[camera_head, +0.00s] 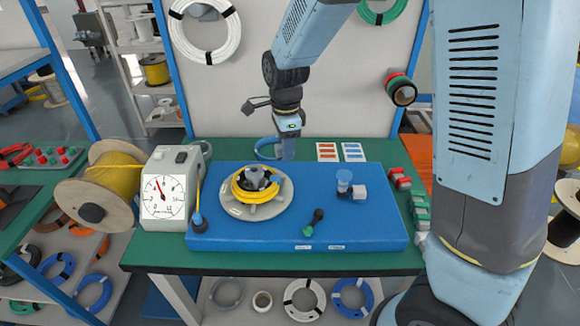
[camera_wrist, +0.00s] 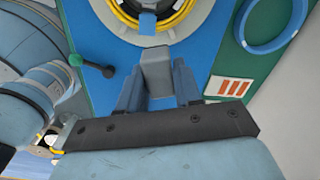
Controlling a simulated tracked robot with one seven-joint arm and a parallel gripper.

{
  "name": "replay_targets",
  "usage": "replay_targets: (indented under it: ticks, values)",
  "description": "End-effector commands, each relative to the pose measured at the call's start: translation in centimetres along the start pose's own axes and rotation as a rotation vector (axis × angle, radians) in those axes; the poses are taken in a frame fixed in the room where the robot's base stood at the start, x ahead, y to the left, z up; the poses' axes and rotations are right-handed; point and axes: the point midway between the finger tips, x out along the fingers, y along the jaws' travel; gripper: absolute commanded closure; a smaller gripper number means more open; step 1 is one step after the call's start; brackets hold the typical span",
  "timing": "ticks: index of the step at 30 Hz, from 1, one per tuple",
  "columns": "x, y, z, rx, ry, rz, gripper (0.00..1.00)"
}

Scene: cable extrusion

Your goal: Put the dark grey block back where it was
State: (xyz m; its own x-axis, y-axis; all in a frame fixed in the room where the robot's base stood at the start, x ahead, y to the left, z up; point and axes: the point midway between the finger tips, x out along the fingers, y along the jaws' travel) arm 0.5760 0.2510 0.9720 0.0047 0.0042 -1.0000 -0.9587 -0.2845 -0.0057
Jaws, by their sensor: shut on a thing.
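My gripper (camera_wrist: 157,78) is shut on the dark grey block (camera_wrist: 156,64), which sits between its two blue fingers in the wrist view. In the head view my gripper (camera_head: 288,150) points down at the back of the blue board (camera_head: 370,226), behind the round grey plate (camera_head: 243,212). The block cannot be made out there. A yellow cable coil (camera_head: 256,186) lies around a grey hub on the plate. In the wrist view the yellow coil (camera_wrist: 181,20) is beyond the block, apart from it. I cannot tell where the block stood before.
A blue cable ring (camera_head: 259,148) lies left of my gripper at the back. Orange-marked cards (camera_head: 327,152) lie to its right. A dial gauge (camera_head: 163,196) stands left. The board's front right is clear.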

Motion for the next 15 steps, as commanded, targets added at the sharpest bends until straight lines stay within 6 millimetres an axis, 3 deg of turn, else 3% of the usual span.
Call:
replay_targets:
  ticks: [3, 9, 15]
  values:
    - [1.6, -0.8, -3.6, 0.091, 0.001, 0.004, 0.93]
    - [3.7, -1.5, -8.7, 0.217, 0.003, 0.001, 0.93]
    - [4.8, -1.7, -11.2, 0.282, 0.004, 0.000, 0.93]
